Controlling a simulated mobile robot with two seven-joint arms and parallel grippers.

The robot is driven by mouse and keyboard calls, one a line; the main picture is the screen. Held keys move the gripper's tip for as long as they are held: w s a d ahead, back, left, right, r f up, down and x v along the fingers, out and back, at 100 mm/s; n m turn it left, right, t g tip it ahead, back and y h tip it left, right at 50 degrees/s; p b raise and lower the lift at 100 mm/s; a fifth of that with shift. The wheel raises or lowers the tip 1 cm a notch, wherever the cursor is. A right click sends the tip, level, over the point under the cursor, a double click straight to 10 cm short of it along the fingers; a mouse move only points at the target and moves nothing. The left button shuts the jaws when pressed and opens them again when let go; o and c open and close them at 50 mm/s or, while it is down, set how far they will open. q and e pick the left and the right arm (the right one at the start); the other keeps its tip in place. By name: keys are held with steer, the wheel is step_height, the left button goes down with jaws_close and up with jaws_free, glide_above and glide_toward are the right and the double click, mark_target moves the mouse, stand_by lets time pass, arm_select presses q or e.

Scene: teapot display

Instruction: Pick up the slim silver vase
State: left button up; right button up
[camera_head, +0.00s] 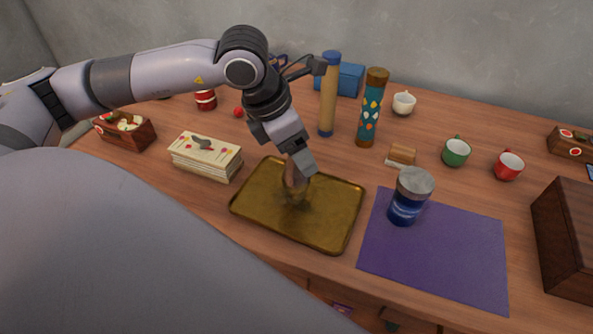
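My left gripper (298,165) points down over the gold tray (335,222), near its back left. A small, blurry brownish shape (293,190) shows under the gripper at the tray surface. I cannot tell if it is a vase, a reflection or part of the gripper, and I cannot tell if the fingers are open or shut. I see no clearly silver slim vase. A tall tan cylinder with blue ends (328,95) and a patterned teal cylinder with a brown top (370,110) stand behind the tray. My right gripper is not in view.
A blue jar with a grey lid (406,198) stands on the purple mat (440,255). A green cup (456,152), a red cup (508,165) and a white cup (403,103) stand behind it. A paper stack (206,158) lies left; a dark wooden box (568,240) stands right.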

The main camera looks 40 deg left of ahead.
arm_select(q)
steer(key=shift+w+d+f, duration=0.1)
steer(key=shift+w+f, duration=0.05)
steer(key=shift+f, duration=0.35)
steer(key=shift+c, duration=0.3)
steer(key=shift+r, duration=0.1)
jaws_close()
